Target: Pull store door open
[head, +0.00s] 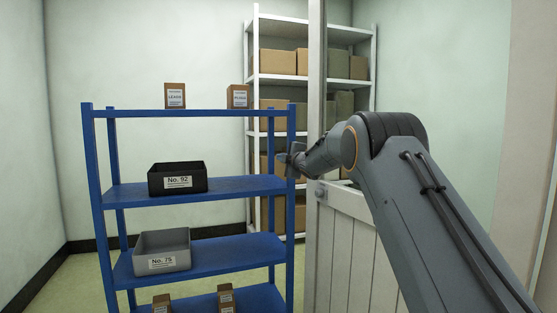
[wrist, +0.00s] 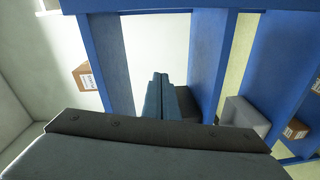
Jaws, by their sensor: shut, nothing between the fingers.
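The store door (head: 345,255) is white, with a planked lower panel and a tall upright edge post. Its round grey knob (head: 320,189) shows near that edge. The store's shelves are visible past the post, and my arm hides the door's right part. My gripper (head: 290,157) is just left of the door post, above the knob's height and apart from the knob in the picture. In the wrist view its fingers (wrist: 158,98) are together with nothing between them. The door and knob do not show in the wrist view.
A blue shelf rack (head: 232,189) stands at the left, its right post close to my gripper in the picture. It holds a black bin (head: 177,181), a grey bin (head: 161,258) and small boxes. A white rack (head: 310,32) with cartons stands behind.

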